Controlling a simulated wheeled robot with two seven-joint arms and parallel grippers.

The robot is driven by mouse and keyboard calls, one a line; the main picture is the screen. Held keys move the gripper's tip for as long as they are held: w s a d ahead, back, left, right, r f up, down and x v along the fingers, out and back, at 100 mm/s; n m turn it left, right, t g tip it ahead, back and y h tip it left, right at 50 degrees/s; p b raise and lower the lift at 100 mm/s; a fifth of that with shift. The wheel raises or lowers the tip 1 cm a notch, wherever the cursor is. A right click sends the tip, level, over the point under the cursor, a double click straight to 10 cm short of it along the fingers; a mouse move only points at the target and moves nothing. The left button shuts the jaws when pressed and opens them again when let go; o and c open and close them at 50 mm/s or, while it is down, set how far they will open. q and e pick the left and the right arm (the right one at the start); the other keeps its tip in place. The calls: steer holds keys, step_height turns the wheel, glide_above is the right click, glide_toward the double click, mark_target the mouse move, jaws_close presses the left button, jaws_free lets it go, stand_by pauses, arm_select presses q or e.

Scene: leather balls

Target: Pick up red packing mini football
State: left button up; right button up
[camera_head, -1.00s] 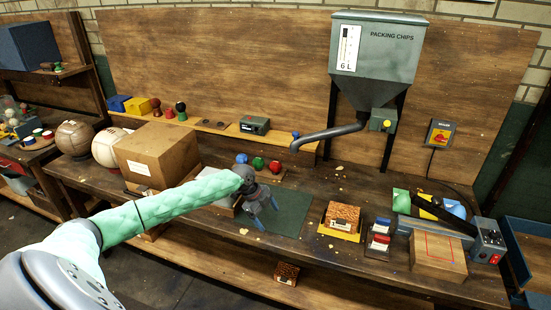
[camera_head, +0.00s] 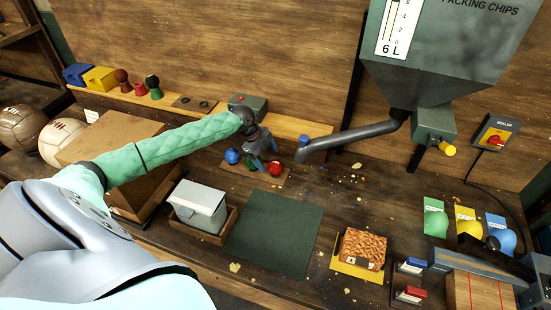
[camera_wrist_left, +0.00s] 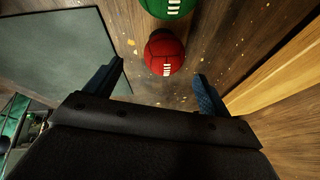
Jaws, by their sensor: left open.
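The red mini football (camera_head: 275,169), with white lacing, sits at the right end of a row of small balls on a wooden strip at the back of the bench. My left gripper (camera_head: 264,158) is open and empty, just above the row. In the left wrist view the red ball (camera_wrist_left: 165,54) lies ahead of the gap between the blue fingers (camera_wrist_left: 158,72), apart from both. The green ball (camera_head: 252,162) is partly hidden by my gripper; in the wrist view it (camera_wrist_left: 168,5) is beyond the red one. My right gripper is not in view.
A blue ball (camera_head: 232,156) is at the row's left end. A chute pipe (camera_head: 345,139) reaches close on the right. A raised back shelf (camera_head: 215,117) runs behind. A green mat (camera_head: 272,235) lies clear in front, between a lidded grey box (camera_head: 198,207) and a chip-filled box (camera_head: 362,249).

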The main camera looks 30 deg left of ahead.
mark_target(272, 162)
arm_select(q)
steer(key=shift+x, duration=1)
steer(key=x, duration=0.4)
steer(key=shift+w+f, duration=0.15)
steer(key=shift+w, duration=0.25)
steer(key=shift+d+f, duration=0.2)
steer(key=shift+f, duration=0.15)
steer(key=shift+c, duration=0.4)
steer(key=c, duration=1)
